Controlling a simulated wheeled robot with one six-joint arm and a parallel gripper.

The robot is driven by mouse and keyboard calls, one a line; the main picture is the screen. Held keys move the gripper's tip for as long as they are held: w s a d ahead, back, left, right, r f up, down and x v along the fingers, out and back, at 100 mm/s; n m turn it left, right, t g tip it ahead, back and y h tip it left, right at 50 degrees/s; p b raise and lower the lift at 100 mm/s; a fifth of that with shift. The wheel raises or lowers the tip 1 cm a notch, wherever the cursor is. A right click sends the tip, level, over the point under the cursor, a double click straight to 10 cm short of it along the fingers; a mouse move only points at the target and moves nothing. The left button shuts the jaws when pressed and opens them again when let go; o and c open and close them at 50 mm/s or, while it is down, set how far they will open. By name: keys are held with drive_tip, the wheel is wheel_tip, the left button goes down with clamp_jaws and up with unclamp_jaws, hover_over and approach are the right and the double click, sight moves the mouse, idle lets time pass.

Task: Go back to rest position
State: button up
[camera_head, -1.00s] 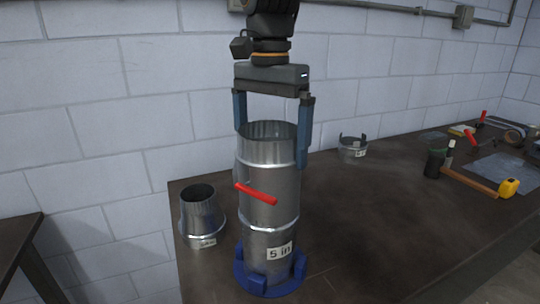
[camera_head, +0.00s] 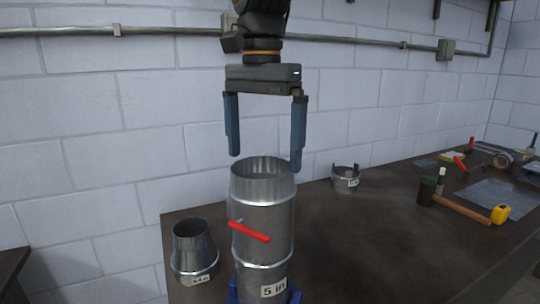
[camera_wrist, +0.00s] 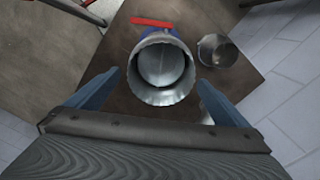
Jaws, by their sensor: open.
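My gripper (camera_head: 265,160) is open and empty, with its two blue fingers pointing down just above the rim of the metal duct. The duct (camera_head: 262,215) stands upright in a blue base (camera_head: 290,292), with a red handle (camera_head: 249,231) on its side and a "5 in" label. In the wrist view the duct's open top (camera_wrist: 162,70) lies ahead of and between the fingers (camera_wrist: 158,88), apart from them.
A tapered metal reducer (camera_head: 194,252) stands left of the duct. A short metal collar (camera_head: 345,180) sits behind right. The table (camera_head: 370,240) is bare between. A pipe runs along the wall.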

wheel_tip(320, 180, up, 8)
drive_tip(key=s+p, duration=0.2)
drive_tip(key=p, duration=0.4)
drive_tip(key=shift+f+p, duration=0.25)
drive_tip(key=shift+p, duration=0.05)
drive_tip(key=shift+s+r, duration=0.1)
drive_tip(key=shift+s+r+p, duration=0.1)
drive_tip(key=shift+r+p, duration=0.25)
drive_tip(key=shift+p, duration=0.1)
drive_tip(key=shift+f, duration=0.1)
